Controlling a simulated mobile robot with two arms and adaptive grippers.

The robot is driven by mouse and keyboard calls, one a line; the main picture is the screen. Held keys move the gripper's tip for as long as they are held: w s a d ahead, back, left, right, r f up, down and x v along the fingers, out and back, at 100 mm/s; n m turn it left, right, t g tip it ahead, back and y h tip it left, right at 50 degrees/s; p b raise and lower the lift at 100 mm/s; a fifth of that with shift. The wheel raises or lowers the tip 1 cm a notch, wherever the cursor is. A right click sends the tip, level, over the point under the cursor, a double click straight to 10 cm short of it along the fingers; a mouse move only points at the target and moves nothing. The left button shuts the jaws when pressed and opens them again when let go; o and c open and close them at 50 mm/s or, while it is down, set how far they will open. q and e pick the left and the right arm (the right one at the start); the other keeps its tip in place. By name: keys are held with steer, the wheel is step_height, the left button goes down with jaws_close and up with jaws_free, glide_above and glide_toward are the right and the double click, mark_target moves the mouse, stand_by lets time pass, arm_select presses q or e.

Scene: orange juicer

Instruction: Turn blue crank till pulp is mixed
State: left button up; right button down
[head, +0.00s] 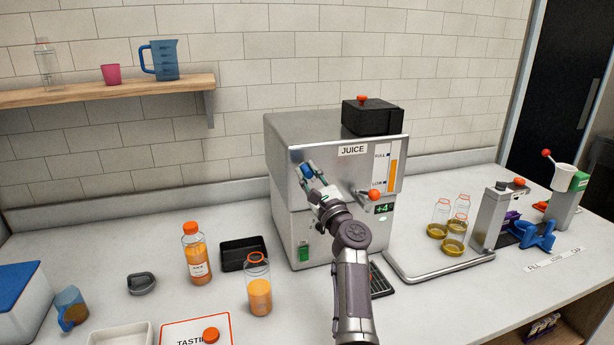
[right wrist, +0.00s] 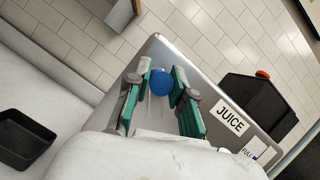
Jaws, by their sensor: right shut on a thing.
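The juicer (head: 283,143) is a silver box labelled JUICE, standing on the counter against the tiled wall. The blue crank knob (head: 307,171) is on the left part of its front. My right gripper (head: 310,175) is at the knob, its fingers on either side of it. In the right wrist view the round blue knob (right wrist: 161,82) sits between the green-padded fingertips of the right gripper (right wrist: 162,86), which is shut on it. The crank's arm behind the knob is hidden. A level gauge (head: 394,170) on the front is orange over much of its height. My left gripper is out of view.
An orange-knobbed lever (head: 374,195) sticks out right of my gripper. Several glass bottles (head: 441,212) stand at right.

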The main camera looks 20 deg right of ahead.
mark_target(309, 169)
steer(key=shift+d+r, duration=0.1)
steer(key=shift+r, duration=0.05)
steer(key=c, duration=1)
jaws_free()
steer(key=shift+r, duration=0.1)
step_height(309, 169, up, 10)
steer(key=shift+f, duration=0.2)
